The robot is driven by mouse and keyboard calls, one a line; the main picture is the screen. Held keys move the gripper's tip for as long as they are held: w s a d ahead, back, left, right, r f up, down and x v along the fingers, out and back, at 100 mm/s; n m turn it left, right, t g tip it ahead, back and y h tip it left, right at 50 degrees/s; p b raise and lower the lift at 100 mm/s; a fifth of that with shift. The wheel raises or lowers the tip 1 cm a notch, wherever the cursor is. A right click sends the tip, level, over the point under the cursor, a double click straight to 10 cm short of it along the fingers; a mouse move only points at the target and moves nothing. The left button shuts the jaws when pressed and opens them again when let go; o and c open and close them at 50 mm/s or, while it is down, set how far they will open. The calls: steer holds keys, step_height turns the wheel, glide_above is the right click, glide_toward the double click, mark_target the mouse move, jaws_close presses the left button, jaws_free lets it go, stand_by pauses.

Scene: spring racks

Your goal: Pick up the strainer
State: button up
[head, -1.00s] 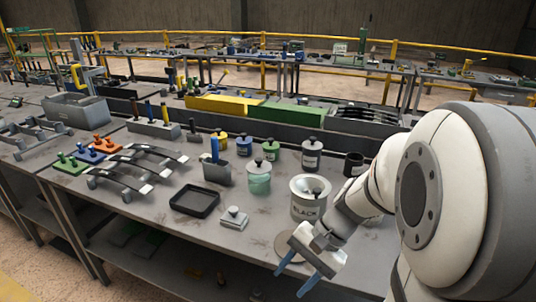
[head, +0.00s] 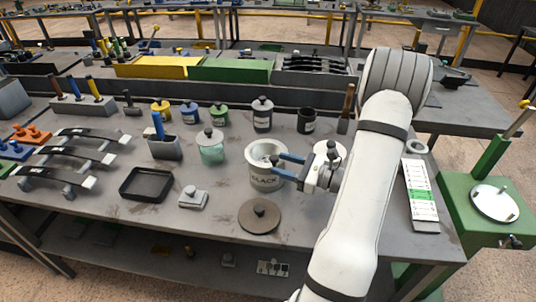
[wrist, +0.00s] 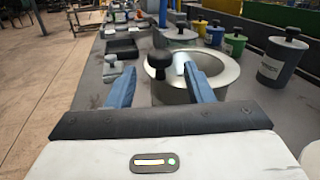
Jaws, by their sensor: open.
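The white pot marked BLACK (head: 266,180) stands on the bench and also shows as a silver bowl rim in the wrist view (wrist: 228,72). The strainer seems to sit in its mouth. A black ball knob (wrist: 158,60), apparently the strainer's handle end, shows at the pot's near rim in the wrist view. My gripper (head: 279,165) is open at the right side of the pot's mouth. In the wrist view its blue fingers lie either side of the knob, and nothing is clamped. The strainer's bowl is mostly hidden.
A round brown lid (head: 260,215) lies in front of the pot. A glass jar (head: 211,147), a black tray (head: 146,184) and a small block (head: 193,196) are to the left. Several lidded cans stand behind. A white scale card (head: 420,195) lies at right.

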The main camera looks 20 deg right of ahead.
mark_target(269, 163)
steer(key=p+x, duration=0.1)
steer(key=x, duration=0.4)
steer(key=shift+w+f, duration=0.1)
steer(key=shift+c, duration=0.4)
jaws_close()
